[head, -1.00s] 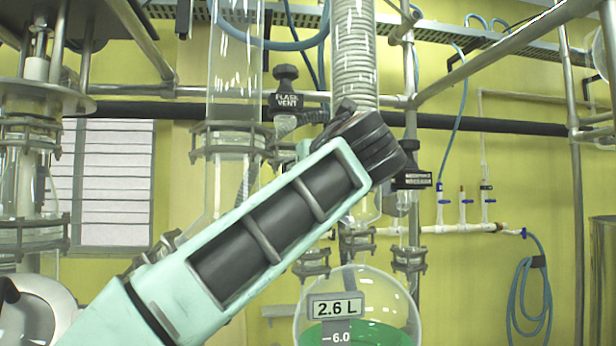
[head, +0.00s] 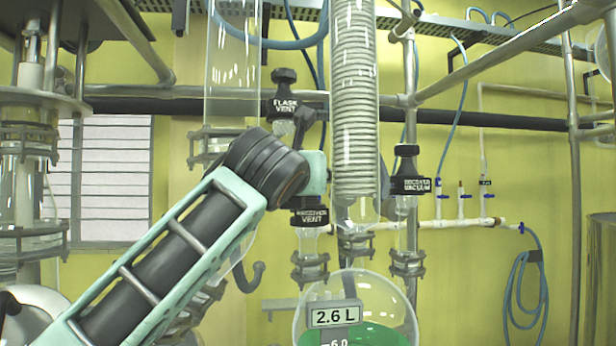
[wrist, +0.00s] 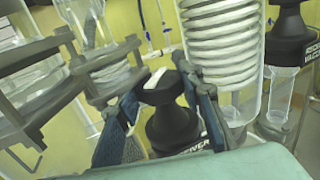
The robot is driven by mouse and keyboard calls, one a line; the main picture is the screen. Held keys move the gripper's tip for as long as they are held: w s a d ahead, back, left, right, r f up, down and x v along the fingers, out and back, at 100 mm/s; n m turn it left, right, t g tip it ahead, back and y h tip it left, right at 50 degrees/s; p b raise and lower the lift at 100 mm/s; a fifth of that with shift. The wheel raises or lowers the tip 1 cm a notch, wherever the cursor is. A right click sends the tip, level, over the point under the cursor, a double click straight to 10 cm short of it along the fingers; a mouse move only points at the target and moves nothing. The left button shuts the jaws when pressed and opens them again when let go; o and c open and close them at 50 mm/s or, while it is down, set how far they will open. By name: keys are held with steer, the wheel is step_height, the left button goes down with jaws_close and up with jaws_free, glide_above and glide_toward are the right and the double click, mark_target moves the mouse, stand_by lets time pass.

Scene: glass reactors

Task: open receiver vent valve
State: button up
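The receiver vent valve is a black knob with a label collar (head: 310,217) reading "RECEIVER VENT", on a glass neck above the receiver flask (head: 345,290). In the wrist view its round black knob (wrist: 160,88) has a white bar on top, slanting up to the right. My gripper (wrist: 162,98) is open, with one finger on the left and one on the right of the knob. Contact cannot be made out. In the head view my gripper (head: 313,165) is just above the label, and my wrist hides part of it.
The flask vent valve (head: 284,105) stands above and behind my wrist. The receiver vacuum valve (head: 408,180) is to the right, past the coiled glass condenser (head: 354,110). Glass columns and metal clamps (wrist: 105,75) stand close left of my fingers.

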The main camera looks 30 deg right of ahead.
steer(key=c, duration=0.3)
steer(key=shift+f+n+t+y+b, duration=0.15)
steer(key=shift+n+t+y+b, duration=0.15)
steer(key=shift+y+b, duration=0.3)
steer(key=shift+n+t+y+b, duration=0.6)
steer(key=shift+n+y+b, duration=0.35)
steer(key=shift+y, duration=0.25)
steer(key=n+y, duration=0.1)
steer(key=y, duration=0.1)
steer(key=n+t+y+b, duration=0.1)
steer(key=n+y, duration=0.1)
steer(key=y, duration=0.1)
steer(key=shift+d+n, duration=0.1)
steer(key=shift+n, duration=0.15)
steer(key=shift+n+y, duration=1.2)
steer(key=shift+y, duration=0.8)
steer(key=o, duration=0.9)
steer(key=shift+o, duration=0.2)
